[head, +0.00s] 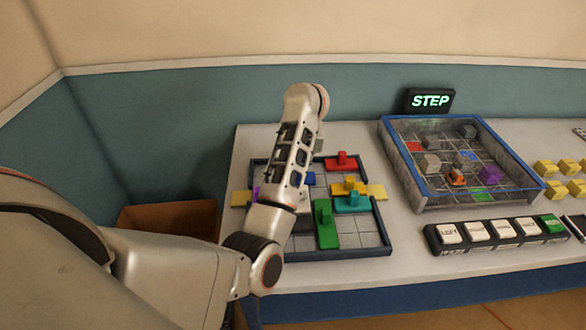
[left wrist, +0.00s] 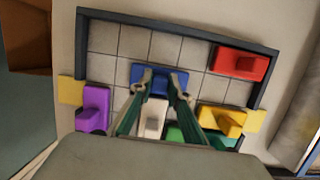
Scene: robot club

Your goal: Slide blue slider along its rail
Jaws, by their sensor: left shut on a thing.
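The blue slider (left wrist: 160,84) sits in the middle of a framed grid board (left wrist: 178,22) in the left wrist view. A small blue part of it (head: 310,180) shows beside my arm in the head view. My left gripper (left wrist: 162,78) is shut on the blue slider, one finger on each side of its raised knob. In the head view my left arm hides the gripper and much of the board's left half. My right gripper is in neither view.
A white piece (left wrist: 152,118) lies just below the blue slider, with purple (left wrist: 93,108), yellow (left wrist: 222,120), red (left wrist: 240,63) and green (head: 327,235) sliders around. Empty grid squares lie above it. A clear-walled box (head: 430,205) and a button row (head: 490,232) stand to the right.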

